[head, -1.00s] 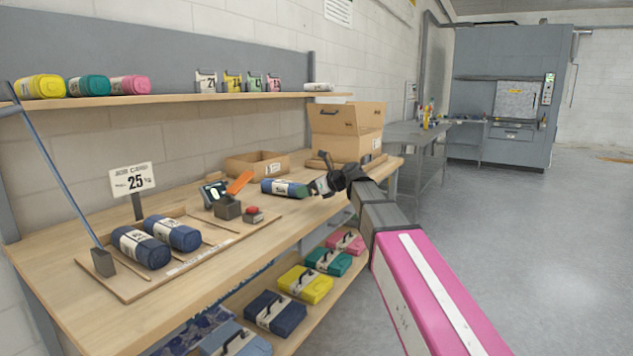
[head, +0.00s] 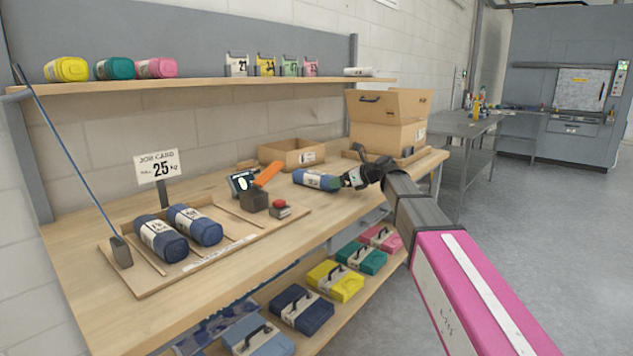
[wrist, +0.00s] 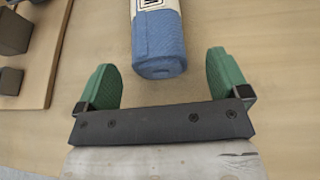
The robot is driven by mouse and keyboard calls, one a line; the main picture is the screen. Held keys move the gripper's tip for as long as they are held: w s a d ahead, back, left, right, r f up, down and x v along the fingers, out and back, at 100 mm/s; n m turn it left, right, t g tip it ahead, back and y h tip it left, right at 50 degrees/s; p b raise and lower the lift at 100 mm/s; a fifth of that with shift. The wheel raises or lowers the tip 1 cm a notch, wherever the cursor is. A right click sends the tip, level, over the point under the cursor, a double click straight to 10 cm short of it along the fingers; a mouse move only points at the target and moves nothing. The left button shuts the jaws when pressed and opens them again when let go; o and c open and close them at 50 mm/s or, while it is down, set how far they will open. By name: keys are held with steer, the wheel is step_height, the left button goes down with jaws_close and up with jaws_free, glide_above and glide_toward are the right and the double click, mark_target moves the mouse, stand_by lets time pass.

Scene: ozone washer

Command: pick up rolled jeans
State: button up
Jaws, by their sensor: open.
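A rolled pair of blue jeans with a pale paper band (head: 317,180) lies on the wooden bench, right of the small dark box. In the wrist view the jeans roll (wrist: 158,45) points end-on at my gripper, roughly centred between the fingers. My gripper (wrist: 172,80) is open, with a green pad on each side and nothing between them but the bench top and the near end of the roll just ahead. In the head view my gripper (head: 350,178) is at the right end of the roll. Two more dark blue rolls (head: 161,238) (head: 195,224) lie in the wooden tray at left.
A card sign reading 25 (head: 157,165) stands behind the tray (head: 207,262). A dark box (head: 254,200) and a red button (head: 280,208) are left of the roll. An open cardboard box (head: 385,138) and a low carton (head: 291,154) stand behind. Bare bench lies in front.

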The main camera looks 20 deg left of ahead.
mark_target(316, 180)
steer(key=x, duration=0.5)
steer(key=shift+a, duration=0.15)
steer(key=shift+s, duration=0.1)
steer(key=shift+c, duration=0.3)
steer(key=c, duration=1.2)
steer(key=shift+o, duration=0.2)
steer(key=shift+r, duration=0.1)
